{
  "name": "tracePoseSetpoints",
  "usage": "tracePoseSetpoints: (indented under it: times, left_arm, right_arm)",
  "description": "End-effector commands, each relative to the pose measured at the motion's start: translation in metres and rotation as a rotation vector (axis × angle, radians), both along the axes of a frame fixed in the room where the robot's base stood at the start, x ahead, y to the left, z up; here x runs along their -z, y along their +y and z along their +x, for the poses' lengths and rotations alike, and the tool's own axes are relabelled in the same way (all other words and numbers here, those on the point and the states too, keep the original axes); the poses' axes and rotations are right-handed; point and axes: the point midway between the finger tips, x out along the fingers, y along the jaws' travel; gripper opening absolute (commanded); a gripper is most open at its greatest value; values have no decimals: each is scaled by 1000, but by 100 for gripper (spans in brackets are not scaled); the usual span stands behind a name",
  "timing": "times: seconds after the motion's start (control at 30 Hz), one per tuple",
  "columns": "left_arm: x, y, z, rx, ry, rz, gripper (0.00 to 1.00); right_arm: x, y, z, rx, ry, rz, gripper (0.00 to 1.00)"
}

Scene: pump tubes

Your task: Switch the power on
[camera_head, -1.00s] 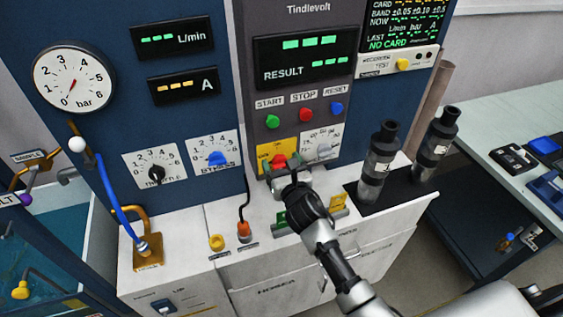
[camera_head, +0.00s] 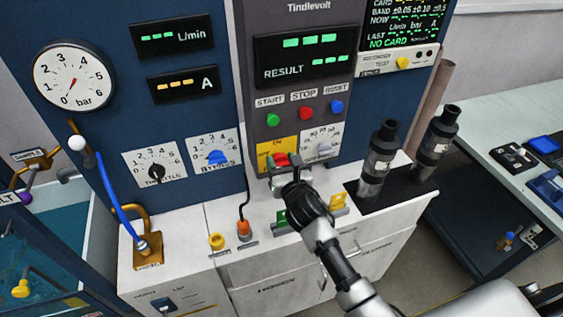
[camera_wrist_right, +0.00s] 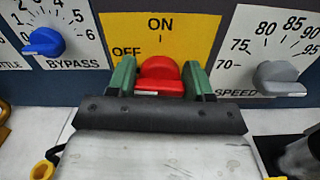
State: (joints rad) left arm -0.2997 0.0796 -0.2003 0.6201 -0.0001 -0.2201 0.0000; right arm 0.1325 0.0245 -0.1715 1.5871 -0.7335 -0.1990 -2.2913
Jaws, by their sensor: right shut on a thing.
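The red power switch knob (camera_wrist_right: 160,75) sits on a yellow plate (camera_wrist_right: 190,35) marked ON at the top and OFF at the left. The knob also shows in the head view (camera_head: 281,159), low on the grey Tindlevolt panel. My right gripper (camera_wrist_right: 160,83) has its green fingers on either side of the knob and is shut on it. In the head view my right gripper (camera_head: 283,176) reaches it from the lower right and hides part of it. I cannot tell exactly which mark the knob points to. My left gripper is not in view.
The blue bypass knob (camera_wrist_right: 44,41) is left of the switch and the grey speed knob (camera_wrist_right: 280,76) is right of it. START, STOP and RESET buttons sit above. Two dark cylinders (camera_head: 378,160) (camera_head: 434,148) stand on the right of the bench (camera_head: 185,270).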

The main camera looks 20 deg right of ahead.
Motion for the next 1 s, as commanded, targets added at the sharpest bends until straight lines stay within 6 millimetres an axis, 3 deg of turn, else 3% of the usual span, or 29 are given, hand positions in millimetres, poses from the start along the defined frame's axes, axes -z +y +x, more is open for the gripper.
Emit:
tracePoseSetpoints:
  times: [1.0]
  left_arm:
    - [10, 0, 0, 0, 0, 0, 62]
  right_arm:
    - [3, -3, 0, 1, 33, 913, 27]
